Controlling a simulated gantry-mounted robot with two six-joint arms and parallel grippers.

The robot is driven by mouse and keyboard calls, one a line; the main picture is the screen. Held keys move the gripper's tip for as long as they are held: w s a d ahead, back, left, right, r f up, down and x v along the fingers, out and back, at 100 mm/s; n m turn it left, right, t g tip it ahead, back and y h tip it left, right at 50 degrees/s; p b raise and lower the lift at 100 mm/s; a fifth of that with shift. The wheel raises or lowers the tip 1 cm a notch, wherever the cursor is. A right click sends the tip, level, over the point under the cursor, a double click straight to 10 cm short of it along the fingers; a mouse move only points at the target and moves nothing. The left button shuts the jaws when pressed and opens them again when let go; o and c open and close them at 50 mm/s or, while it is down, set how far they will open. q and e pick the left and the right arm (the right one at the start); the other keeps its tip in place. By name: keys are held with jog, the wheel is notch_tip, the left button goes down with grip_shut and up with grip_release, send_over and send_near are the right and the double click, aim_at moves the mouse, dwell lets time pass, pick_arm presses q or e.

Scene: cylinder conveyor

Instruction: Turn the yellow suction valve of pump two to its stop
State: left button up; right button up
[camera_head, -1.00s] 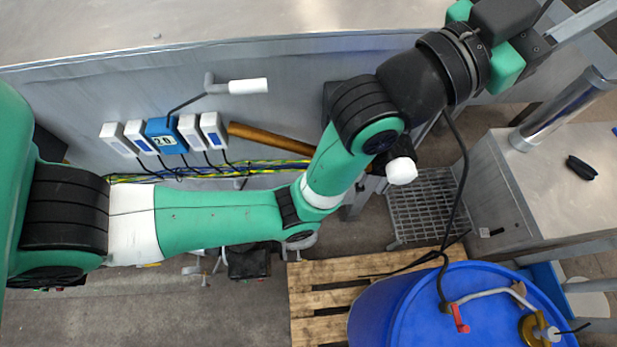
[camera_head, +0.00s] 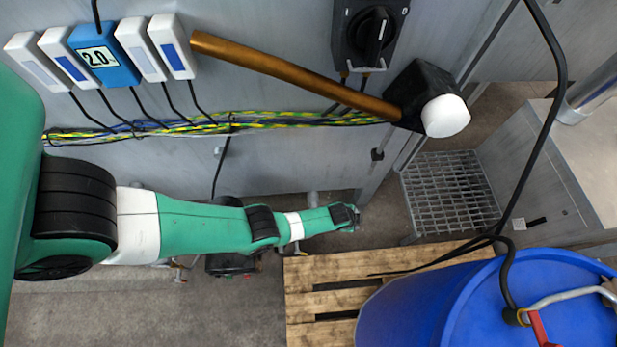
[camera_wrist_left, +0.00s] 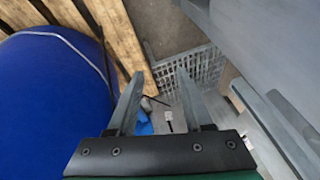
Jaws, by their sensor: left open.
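I cannot pick out the yellow suction valve or a label for pump two in either view. In the head view, small pipe fittings (camera_head: 178,268) and a dark rounded unit (camera_head: 230,263) sit low under the metal cabinet, partly hidden by my left arm. My left arm reaches right across the picture below the cabinet; its end is near the cabinet's lower right corner, and its fingers cannot be made out there. In the left wrist view, my left gripper (camera_wrist_left: 159,76) is open with nothing between its fingers. My right gripper is not in view.
A grated step (camera_head: 450,190), a hammer (camera_head: 300,75), a black rotary switch (camera_head: 372,35) and several cable boxes (camera_head: 98,55) are around. A black hose hangs at right.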

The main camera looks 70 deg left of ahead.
pick_arm(q)
jog(key=s+f+g+b, duration=0.2)
jog(key=s+f+b, duration=0.1)
jog(key=s+f, duration=0.5)
jog(key=s+f+g+b, duration=0.1)
jog(key=s+f+b, duration=0.4)
jog(key=f, duration=0.6)
jog(key=g+b, duration=0.1)
jog(key=g, duration=0.1)
send_over(300, 253)
notch_tip(300, 253, down, 5)
jog(key=f+b, duration=1.1)
jog(key=b, duration=0.1)
jog(key=shift+w+a+f, duration=0.15)
jog(key=shift+w+f, duration=0.05)
jog(key=shift+f, duration=0.15)
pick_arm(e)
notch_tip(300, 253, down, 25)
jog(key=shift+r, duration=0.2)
pick_arm(q)
jog(key=shift+r, duration=0.1)
grip_shut()
